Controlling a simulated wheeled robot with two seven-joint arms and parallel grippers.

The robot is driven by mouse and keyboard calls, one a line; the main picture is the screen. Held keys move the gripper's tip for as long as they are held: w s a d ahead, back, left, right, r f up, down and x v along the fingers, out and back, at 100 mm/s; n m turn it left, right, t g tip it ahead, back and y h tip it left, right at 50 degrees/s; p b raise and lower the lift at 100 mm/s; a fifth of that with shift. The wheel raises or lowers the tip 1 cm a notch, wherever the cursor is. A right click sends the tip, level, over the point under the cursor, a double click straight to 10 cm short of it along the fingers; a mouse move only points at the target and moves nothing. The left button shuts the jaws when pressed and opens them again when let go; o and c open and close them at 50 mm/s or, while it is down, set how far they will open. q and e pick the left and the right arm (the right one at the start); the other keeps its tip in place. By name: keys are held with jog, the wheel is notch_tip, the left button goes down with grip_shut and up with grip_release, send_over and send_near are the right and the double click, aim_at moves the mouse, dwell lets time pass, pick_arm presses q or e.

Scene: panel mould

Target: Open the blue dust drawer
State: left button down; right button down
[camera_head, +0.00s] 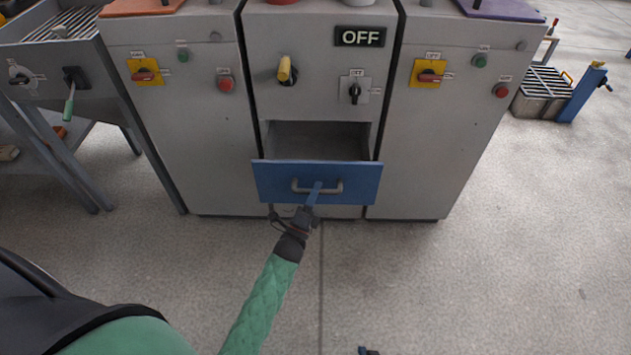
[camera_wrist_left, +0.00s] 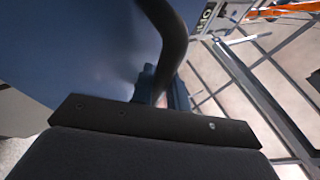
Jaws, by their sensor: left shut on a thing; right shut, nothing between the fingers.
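The blue dust drawer (camera_head: 275,185) is pulled out from the middle grey cabinet, and its empty-looking grey inside (camera_head: 318,141) shows behind the front. A grey bar handle (camera_head: 333,187) sits on the drawer front. My left gripper (camera_head: 315,190) is shut on this handle. In the left wrist view the curved handle (camera_wrist_left: 172,35) passes between the fingers of my left gripper (camera_wrist_left: 162,88), beside the blue drawer front (camera_wrist_left: 75,50). Only a small dark tip of my right gripper (camera_head: 368,351) shows at the bottom edge, apart from everything.
Grey side cabinets (camera_head: 185,120) with yellow switch plates and buttons flank the drawer. Above it are a yellow-handled knob (camera_head: 287,71), a black knob (camera_head: 355,90) and an OFF sign (camera_head: 360,37). A metal stand (camera_head: 60,170) is at left. The floor (camera_head: 450,280) in front is clear.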

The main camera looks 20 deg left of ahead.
pick_arm(q)
jog(key=shift+s+d+p, duration=0.2)
jog(key=shift+s+d, duration=0.05)
jog(key=shift+s, duration=0.7)
jog(key=shift+s+d+p, duration=0.15)
jog(key=shift+s+d, duration=0.1)
jog(key=shift+s, duration=0.65)
jog(key=c, duration=1.6)
grip_release()
jog(key=shift+c, duration=0.2)
jog(key=v, duration=0.7)
jog(key=shift+s+f, duration=0.25)
jog(key=shift+s, duration=0.05)
jog(key=shift+a, duration=0.1)
